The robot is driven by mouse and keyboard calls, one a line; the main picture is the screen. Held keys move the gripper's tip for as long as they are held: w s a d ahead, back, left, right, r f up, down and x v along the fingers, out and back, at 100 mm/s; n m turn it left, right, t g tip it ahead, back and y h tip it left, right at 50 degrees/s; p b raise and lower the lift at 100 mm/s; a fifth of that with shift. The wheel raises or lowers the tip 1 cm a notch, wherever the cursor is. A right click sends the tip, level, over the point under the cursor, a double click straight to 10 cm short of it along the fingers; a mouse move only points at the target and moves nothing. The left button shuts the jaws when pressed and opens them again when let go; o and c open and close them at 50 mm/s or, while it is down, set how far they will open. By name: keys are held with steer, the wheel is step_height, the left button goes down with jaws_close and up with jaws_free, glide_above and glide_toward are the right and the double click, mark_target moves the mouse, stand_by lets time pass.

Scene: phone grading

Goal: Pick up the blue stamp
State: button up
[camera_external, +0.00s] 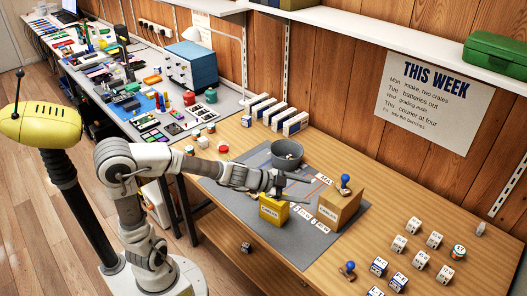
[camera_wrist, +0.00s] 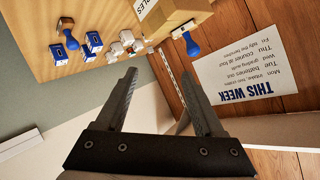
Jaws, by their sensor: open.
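A blue-handled stamp (camera_external: 345,182) stands on top of a cardboard box (camera_external: 338,209) at the right of the grey mat. It also shows in the wrist view (camera_wrist: 191,44), at the edge of the box (camera_wrist: 166,14). A second blue-handled stamp (camera_external: 348,268) stands on the bare wood near the front of the table, and it shows at the upper left of the wrist view (camera_wrist: 57,50). My gripper (camera_external: 308,191) is open and empty over the mat, left of the box and apart from both stamps. In the wrist view its fingers (camera_wrist: 148,62) have nothing between them.
A yellow box (camera_external: 273,209) sits below my gripper and a grey bowl (camera_external: 287,158) stands behind it. Several small white and blue boxes (camera_external: 398,244) stand at the right. The shelf (camera_external: 380,40) and wall sign (camera_external: 428,93) are behind the table.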

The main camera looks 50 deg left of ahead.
steer(key=s+d+m+g+h+p, duration=0.25)
steer(key=s+d+g+h, duration=0.25)
steer(key=s+d, duration=0.25)
steer(key=b, duration=0.2)
glide_toward(351, 266)
steer(key=shift+m, duration=0.45)
steer(key=w+d+f+b, duration=0.1)
steer(key=b, duration=0.1)
steer(key=w+d+f+b, duration=0.1)
steer(key=w+f+b, duration=0.1)
steer(key=shift+d+f, duration=0.15)
steer(key=shift+d, duration=0.25)
steer(key=b+x, duration=0.2)
steer(key=x, duration=0.1)
steer(key=b+x, duration=0.1)
steer(key=x, duration=0.1)
steer(key=shift+s+d+r, duration=0.2)
steer(key=shift+s+d, duration=0.1)
steer(key=shift+s, duration=0.05)
steer(key=shift+w+d, duration=0.15)
steer(key=shift+d, duration=0.15)
jaws_close()
